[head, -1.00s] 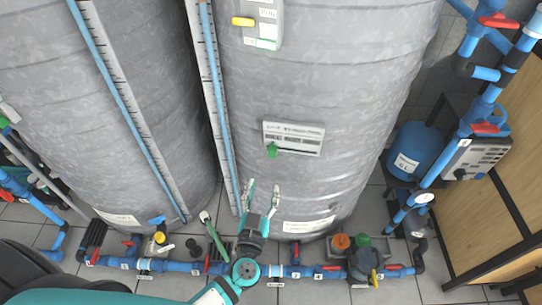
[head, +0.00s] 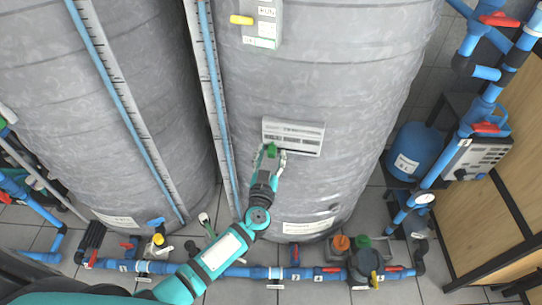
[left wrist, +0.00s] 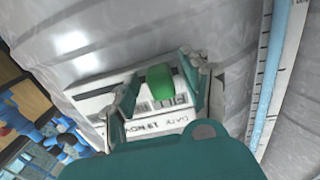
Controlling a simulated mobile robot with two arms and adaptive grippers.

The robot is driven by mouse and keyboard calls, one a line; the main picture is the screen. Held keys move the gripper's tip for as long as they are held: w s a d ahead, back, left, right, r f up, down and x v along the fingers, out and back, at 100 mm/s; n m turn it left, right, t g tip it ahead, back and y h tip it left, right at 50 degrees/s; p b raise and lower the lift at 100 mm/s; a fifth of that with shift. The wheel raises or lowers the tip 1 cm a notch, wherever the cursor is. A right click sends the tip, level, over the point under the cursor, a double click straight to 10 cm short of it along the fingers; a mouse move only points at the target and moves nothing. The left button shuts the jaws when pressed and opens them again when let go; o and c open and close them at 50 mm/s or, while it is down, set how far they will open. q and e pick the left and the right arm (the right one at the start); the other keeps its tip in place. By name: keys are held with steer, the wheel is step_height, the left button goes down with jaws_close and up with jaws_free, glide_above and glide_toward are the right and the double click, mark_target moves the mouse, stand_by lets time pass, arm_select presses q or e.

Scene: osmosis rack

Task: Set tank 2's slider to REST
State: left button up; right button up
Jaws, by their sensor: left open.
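The white slider plate (head: 305,137) is on the front of the grey tank (head: 330,65) on the right. Its green slider knob (head: 272,149) sits at the left end of the plate's slot. The knob also shows in the left wrist view (left wrist: 160,82), and there the plate (left wrist: 90,105) is partly hidden by my gripper. My left gripper (head: 271,157) is open, with one finger on each side of the knob. In the left wrist view the fingers (left wrist: 160,88) stand apart from the knob. The plate's lettering is too blurred to read fully. My right gripper is not in view.
Blue pipes with red valves (head: 327,270) cross the floor below. A blue vessel (head: 415,148) stands at the right.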

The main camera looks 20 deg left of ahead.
arm_select(q)
jaws_close()
steer(key=shift+d, duration=0.15)
steer(key=d, duration=0.1)
steer(key=d+p, duration=0.1)
steer(key=d, duration=0.1)
steer(key=d+p, duration=0.1)
steer(key=d, duration=0.1)
steer(key=shift+w+d, duration=0.15)
steer(key=shift+w, duration=0.15)
jaws_free()
glide_toward(291, 151)
steer(key=s, duration=0.5)
steer(key=shift+d, duration=0.3)
steer(key=shift+f, duration=0.1)
